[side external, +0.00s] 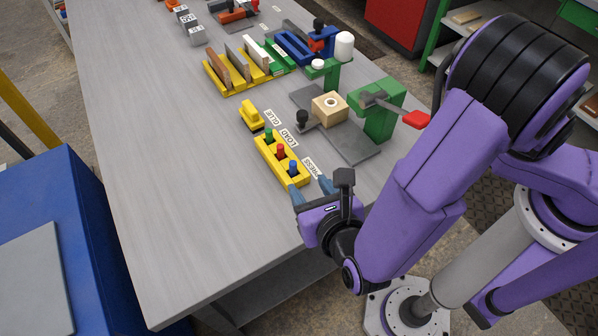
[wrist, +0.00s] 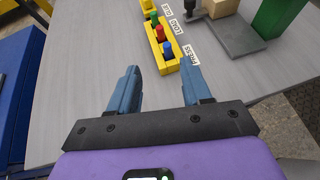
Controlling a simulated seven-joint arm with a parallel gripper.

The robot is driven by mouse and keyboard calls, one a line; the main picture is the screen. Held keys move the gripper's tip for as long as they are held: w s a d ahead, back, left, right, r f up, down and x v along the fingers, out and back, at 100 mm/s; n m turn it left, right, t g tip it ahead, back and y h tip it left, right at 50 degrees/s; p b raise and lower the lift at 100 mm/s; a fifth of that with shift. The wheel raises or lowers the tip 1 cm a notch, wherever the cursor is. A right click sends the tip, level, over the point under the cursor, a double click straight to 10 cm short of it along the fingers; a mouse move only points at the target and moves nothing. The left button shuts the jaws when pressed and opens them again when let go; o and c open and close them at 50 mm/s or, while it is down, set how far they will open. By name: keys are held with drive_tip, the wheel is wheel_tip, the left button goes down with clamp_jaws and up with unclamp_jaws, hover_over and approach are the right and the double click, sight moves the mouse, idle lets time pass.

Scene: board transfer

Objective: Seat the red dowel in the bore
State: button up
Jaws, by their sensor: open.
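The red dowel (side external: 281,150) stands upright in a yellow holder (side external: 291,177), between a green dowel (side external: 268,135) and a blue dowel (side external: 293,167). In the wrist view the red dowel (wrist: 160,32) is near the top, in the same yellow holder (wrist: 172,69). A wooden block (side external: 340,117) with a round dark bore (side external: 330,103) in its top sits on a grey plate (side external: 355,148). My gripper (side external: 310,190) is open and empty, just in front of the blue end of the holder. Its two blue fingers (wrist: 158,82) are spread apart in the wrist view.
A green clamp stand (side external: 379,122) with a red-tipped handle (side external: 416,119) stands beside the block. A black knob (side external: 302,117) is at the block's left. A yellow piece (side external: 250,116) and a yellow rack (side external: 235,84) lie farther back. The left part of the grey table (side external: 165,150) is clear.

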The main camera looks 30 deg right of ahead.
idle(0.3)
wheel_tip(320, 180, up, 9)
drive_tip(key=n+g+y, duration=0.2)
drive_tip(key=n+g, duration=1.1)
drive_tip(key=n, duration=1)
hover_over(280, 146)
drive_tip(key=shift+m, duration=0.3)
wheel_tip(280, 146, down, 17)
drive_tip(key=shift+f, duration=0.1)
drive_tip(key=shift+c, duration=0.4)
clamp_jaws()
